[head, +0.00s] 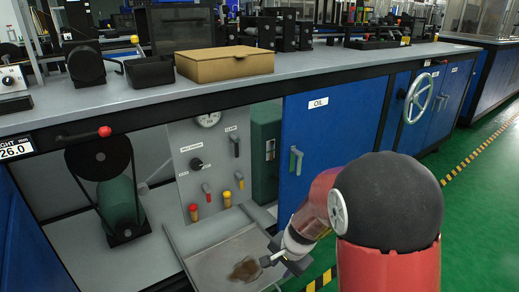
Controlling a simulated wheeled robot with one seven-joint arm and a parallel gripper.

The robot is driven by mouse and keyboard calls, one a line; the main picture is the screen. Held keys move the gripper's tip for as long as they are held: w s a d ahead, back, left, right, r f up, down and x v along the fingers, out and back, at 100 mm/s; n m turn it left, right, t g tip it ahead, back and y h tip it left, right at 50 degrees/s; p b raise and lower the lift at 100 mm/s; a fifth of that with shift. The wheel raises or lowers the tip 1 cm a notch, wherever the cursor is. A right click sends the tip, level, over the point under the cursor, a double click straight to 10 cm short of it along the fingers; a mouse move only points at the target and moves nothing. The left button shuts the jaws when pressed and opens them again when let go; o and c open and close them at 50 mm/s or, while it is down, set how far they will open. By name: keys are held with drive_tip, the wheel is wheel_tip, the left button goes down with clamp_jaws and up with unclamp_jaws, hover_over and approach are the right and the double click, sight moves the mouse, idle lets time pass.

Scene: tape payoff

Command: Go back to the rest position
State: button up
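My gripper (270,258) is at the lower middle of the head view, at the end of my red and black arm. It is over or beside the right part of a metal tray (204,272) that sticks out from the open cabinet bay. The fingers are small here, and I cannot tell whether they are open or shut. I see no object held in them. A brown stain or patch (244,270) lies on the tray just left of the fingertips.
A grey panel (212,168) with a gauge, levers and red and yellow knobs stands in the bay. Blue doors, one labelled OIL (318,103), are behind my arm. A cardboard box (225,66) sits on the bench. Green floor (480,200) is clear at right.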

drive_tip(key=s+d+r+n+t+p, duration=0.15)
drive_tip(key=s+r, duration=0.25)
drive_tip(key=r, duration=0.5)
drive_tip(key=s+d+r+n+p, duration=0.1)
drive_tip(key=s+d+r+n, duration=0.2)
drive_tip(key=r, duration=0.6)
drive_tip(key=s+d+r+n+h+p, duration=0.1)
drive_tip(key=s+d+r+n, duration=0.1)
drive_tip(key=s+r, duration=0.2)
drive_tip(key=s+d+r+n+t+h+p, duration=0.1)
drive_tip(key=s+d+r+n+p, duration=0.1)
drive_tip(key=s+r, duration=0.3)
drive_tip(key=s, duration=0.4)
drive_tip(key=shift+s+d+r, duration=0.15)
drive_tip(key=shift+r, duration=0.1)
drive_tip(key=shift+n+t, duration=0.25)
